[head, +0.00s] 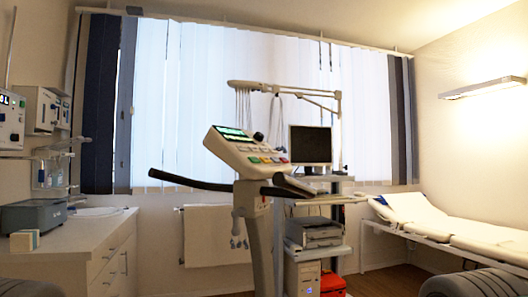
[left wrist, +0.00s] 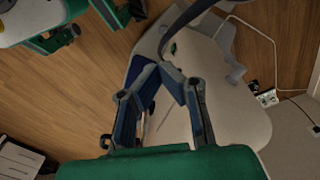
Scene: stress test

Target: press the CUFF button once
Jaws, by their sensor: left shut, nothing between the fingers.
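A pale exercise-machine console (head: 226,152) stands tilted near the middle of the head view. It has a lit green display (head: 231,132) and a row of coloured keys (head: 265,160) along its lower edge. The lettering is too small to read, so I cannot tell which key is CUFF. My left gripper (left wrist: 162,72) shows only in the left wrist view, its two fingertips together and nothing between them. It is above the floor area, and no console key shows near it in that view. My right gripper is in neither view.
Dark handlebars (head: 190,181) stick out on both sides of the console. A trolley with a monitor (head: 310,145) and a printer (head: 314,233) stands behind it. A white counter (head: 75,240) with devices is at left, an examination couch (head: 450,225) at right. Wooden floor (left wrist: 60,95) shows below.

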